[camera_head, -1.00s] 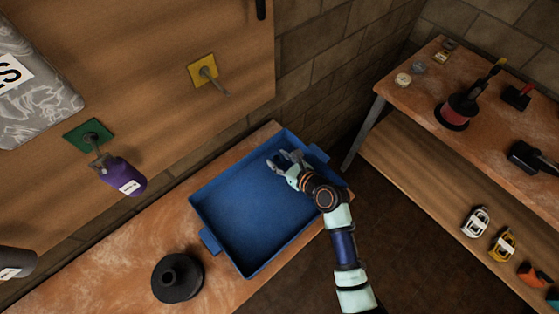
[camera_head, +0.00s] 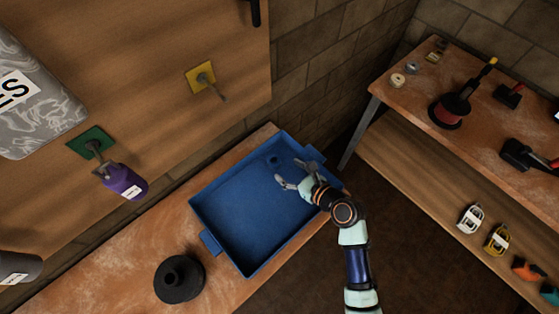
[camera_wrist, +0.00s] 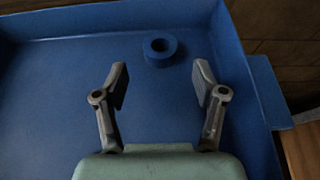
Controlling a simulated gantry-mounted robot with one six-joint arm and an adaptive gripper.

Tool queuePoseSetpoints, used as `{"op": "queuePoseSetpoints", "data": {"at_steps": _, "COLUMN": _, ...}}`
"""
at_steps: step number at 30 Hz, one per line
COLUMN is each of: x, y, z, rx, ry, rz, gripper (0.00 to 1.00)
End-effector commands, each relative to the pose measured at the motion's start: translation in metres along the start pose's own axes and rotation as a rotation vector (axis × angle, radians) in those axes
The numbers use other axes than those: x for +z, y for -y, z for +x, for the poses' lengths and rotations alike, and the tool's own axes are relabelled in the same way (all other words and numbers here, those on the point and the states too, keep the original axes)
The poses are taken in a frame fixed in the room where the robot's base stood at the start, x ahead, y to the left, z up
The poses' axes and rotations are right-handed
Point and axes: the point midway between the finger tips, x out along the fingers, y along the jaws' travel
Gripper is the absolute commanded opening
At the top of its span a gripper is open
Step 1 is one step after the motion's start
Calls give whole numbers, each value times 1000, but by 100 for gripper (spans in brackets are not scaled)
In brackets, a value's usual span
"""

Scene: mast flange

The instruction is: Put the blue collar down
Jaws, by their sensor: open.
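The blue collar (camera_head: 273,161) is a short ring with a dark centre hole. It lies flat on the floor of the blue tray (camera_head: 213,243), towards the tray's far end. In the wrist view the collar (camera_wrist: 160,52) sits just beyond my fingertips, apart from both. My gripper (camera_head: 293,174) is open and empty over the tray. Its two spread fingers show fully in the wrist view (camera_wrist: 160,80), with only tray floor between them.
A black flanged part (camera_head: 179,279) stands on the bench left of the tray. A purple bottle-like item (camera_head: 124,181) hangs from a green wall plate (camera_head: 90,142). A yellow plate with a peg (camera_head: 201,75) is empty. A side table (camera_head: 420,95) at right holds tools.

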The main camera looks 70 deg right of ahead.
Motion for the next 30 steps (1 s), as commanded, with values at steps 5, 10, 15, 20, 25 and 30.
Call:
{"op": "queuePoseSetpoints", "data": {"at_steps": 5, "x": 1, "y": 1, "z": -39, "rx": -4, "ry": -1, "rz": 2, "gripper": 70}}
{"op": "queuePoseSetpoints", "data": {"at_steps": 10, "x": 0, "y": 0, "z": -54, "rx": -1, "ry": 0, "rz": 0, "gripper": 70}}
{"op": "queuePoseSetpoints", "data": {"at_steps": 15, "x": 0, "y": 0, "z": -54, "rx": 0, "ry": 0, "rz": -1, "gripper": 70}}
{"op": "queuePoseSetpoints", "data": {"at_steps": 20, "x": 0, "y": 0, "z": -54, "rx": 0, "ry": 0, "rz": -1, "gripper": 70}}
{"op": "queuePoseSetpoints", "data": {"at_steps": 25, "x": 1, "y": -1, "z": -53, "rx": 4, "ry": -1, "rz": -13, "gripper": 70}}
{"op": "queuePoseSetpoints", "data": {"at_steps": 30, "x": 27, "y": -38, "z": -37, "rx": 101, "ry": -11, "rz": -352, "gripper": 70}}
